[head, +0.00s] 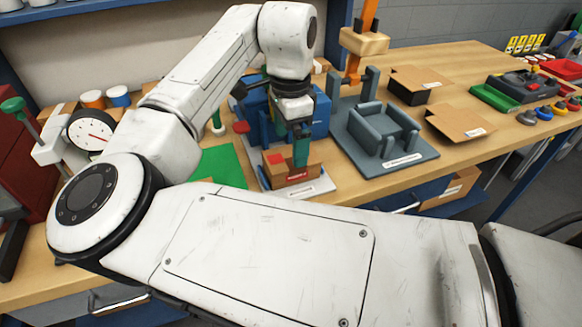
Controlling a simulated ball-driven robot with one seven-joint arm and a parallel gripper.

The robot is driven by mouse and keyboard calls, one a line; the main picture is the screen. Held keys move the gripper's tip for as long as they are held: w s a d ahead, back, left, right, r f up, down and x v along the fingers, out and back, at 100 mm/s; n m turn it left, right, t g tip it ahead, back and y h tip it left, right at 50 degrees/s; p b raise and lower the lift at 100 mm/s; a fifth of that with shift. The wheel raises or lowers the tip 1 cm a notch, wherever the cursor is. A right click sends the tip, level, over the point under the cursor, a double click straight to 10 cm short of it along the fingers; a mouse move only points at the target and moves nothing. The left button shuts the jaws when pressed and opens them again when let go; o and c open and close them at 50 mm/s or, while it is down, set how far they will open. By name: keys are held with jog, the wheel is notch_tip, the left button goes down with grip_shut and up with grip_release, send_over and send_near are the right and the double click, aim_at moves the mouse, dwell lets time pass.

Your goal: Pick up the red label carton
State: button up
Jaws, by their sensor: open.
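The red label carton (284,177) is a small brown box with a red patch on top and a red label on its front. It sits on a light grey base plate in front of a blue machine block. My gripper (300,162) points down at the carton's right side, with its teal finger overlapping the box in the picture. The gripper is open. Only one finger shows clearly, and I cannot tell whether the fingers touch the carton or are around it.
A blue machine block (257,118) stands just behind the carton. A grey fixture (378,135) is to the right, with brown flat cartons (459,122) beyond it. A green mat (222,166) and a dial gauge (90,131) are left. My arm covers the front.

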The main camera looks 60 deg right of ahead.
aim_at(291, 155)
notch_tip(291, 155, down, 4)
jog(key=shift+s+a+f, duration=0.1)
jog(key=shift+s+f, duration=0.05)
jog(key=shift+f, duration=0.1)
